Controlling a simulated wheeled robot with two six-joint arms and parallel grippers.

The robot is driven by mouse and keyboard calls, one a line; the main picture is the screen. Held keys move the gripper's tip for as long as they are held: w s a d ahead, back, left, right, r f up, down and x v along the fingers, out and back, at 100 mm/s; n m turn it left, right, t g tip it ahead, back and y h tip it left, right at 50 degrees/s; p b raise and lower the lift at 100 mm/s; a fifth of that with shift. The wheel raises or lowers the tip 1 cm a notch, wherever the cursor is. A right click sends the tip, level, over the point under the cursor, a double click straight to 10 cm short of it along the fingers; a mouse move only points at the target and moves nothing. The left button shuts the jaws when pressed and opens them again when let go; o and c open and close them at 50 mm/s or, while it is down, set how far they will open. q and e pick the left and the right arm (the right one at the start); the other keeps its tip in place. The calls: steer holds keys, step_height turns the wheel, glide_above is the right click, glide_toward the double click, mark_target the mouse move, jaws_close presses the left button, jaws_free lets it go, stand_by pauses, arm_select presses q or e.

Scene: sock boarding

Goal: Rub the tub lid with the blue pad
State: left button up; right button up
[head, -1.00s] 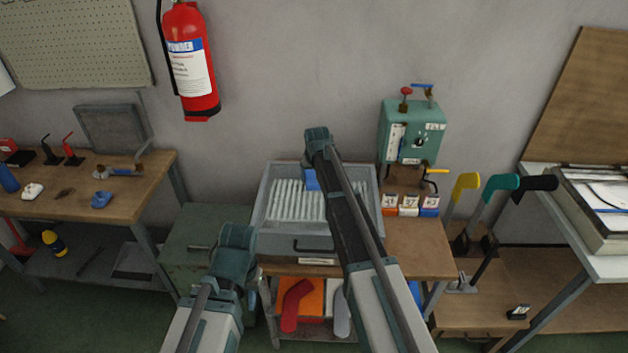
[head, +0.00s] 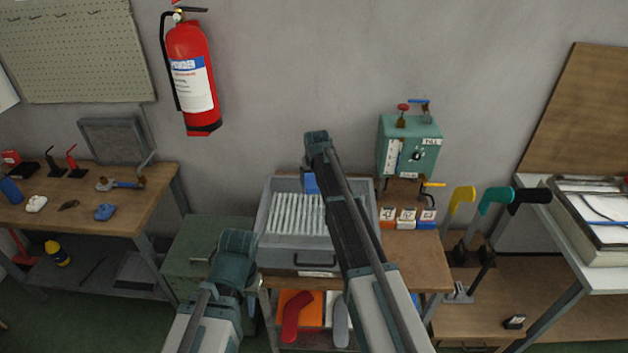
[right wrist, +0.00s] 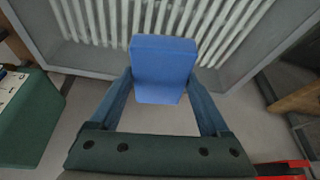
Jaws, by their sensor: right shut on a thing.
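The blue pad (head: 311,184) is at the far end of a grey tub (head: 298,255) with a row of white slats across its top. My right gripper (head: 318,160) is shut on the pad, which shows between the two fingers in the right wrist view (right wrist: 163,70). There the pad overlaps the slats and the tub's rim; I cannot tell if it touches them. I cannot make out a separate lid on the tub. My left gripper (head: 238,243) is empty-looking at the tub's front left, its fingers not clear.
A green box with valves (head: 408,145) stands right of the tub, with several small labelled boxes (head: 407,217) before it. Yellow, teal and black handles (head: 497,200) rise further right. A grey panel (head: 115,140) stands on the left bench. A green cabinet (head: 200,260) is beside the tub.

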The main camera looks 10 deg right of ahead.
steer(key=shift+r+p, duration=0.55)
steer(key=shift+r, duration=0.4)
step_height(320, 180, up, 3)
steer(key=p, duration=0.3)
steer(key=shift+r, duration=0.1)
steer(key=shift+f, duration=0.2)
